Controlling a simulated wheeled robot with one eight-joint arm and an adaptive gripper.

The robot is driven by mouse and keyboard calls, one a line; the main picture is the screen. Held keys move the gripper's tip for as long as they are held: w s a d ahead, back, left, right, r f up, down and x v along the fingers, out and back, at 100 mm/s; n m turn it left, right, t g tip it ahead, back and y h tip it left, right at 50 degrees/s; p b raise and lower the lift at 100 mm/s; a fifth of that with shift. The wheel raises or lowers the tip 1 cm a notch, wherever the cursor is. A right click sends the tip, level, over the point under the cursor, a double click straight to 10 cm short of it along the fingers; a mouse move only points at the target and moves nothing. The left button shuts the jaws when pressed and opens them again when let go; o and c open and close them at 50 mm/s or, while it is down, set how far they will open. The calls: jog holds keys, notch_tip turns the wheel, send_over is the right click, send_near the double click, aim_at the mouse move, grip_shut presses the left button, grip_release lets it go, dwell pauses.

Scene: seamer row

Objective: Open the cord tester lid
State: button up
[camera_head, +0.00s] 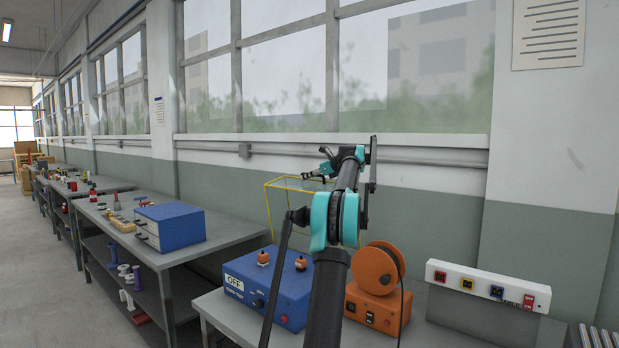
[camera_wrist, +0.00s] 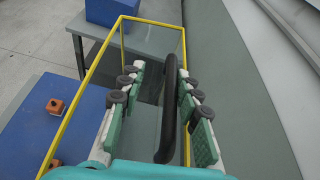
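The cord tester (camera_head: 268,285) is a blue box with an OFF label and two orange knobs on the bench. Its clear, yellow-framed lid (camera_head: 266,212) stands raised above the box, tilted up towards the back. In the wrist view the lid's yellow frame (camera_wrist: 92,72) surrounds a see-through panel, and a black bar handle (camera_wrist: 168,110) runs along it. My gripper (camera_head: 318,173) is at the lid's upper part. In the wrist view its fingers (camera_wrist: 160,85) are apart on either side of the handle, with a gap showing on the left. My arm hides part of the lid.
An orange reel unit (camera_head: 378,290) stands right of the tester, close to my arm. A white socket strip (camera_head: 488,285) is farther right. A neighbouring bench holds a blue drawer box (camera_head: 170,225). A wall rail (camera_head: 420,142) runs behind.

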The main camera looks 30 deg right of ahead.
jog(key=v, duration=1.2)
dwell(0.4)
jog(key=w+a+f+n+g, duration=0.2)
jog(key=a+f+n, duration=0.3)
jog(key=a, duration=0.6)
jog(key=s+a+f+n+g, duration=0.1)
jog(key=s+a+f+n, duration=0.25)
jog(key=a+f, duration=0.45)
jog(key=s+a+f+n+g, duration=0.25)
jog(key=a+f+n, duration=0.2)
jog(key=a, duration=0.45)
jog(key=s+a+f+n+g, duration=0.1)
jog(key=s+a+f+n, duration=0.2)
jog(key=a+f, duration=0.5)
jog(key=s+a+f+n+h, duration=0.1)
jog(key=s+a+f+n, duration=0.4)
jog(key=s+f, duration=0.3)
jog(key=s+a+f+n+g+h, duration=0.1)
jog(key=s+a+f+n, duration=0.4)
jog(key=s, duration=0.8)
jog(key=s+a+f+n+g+h, duration=0.1)
jog(key=s+a+f+n, duration=0.3)
jog(key=s+f, duration=0.6)
jog(key=shift+s+a+f+n+h, duration=0.2)
jog(key=shift+a+f+n+h, duration=0.15)
jog(key=shift+a, duration=0.25)
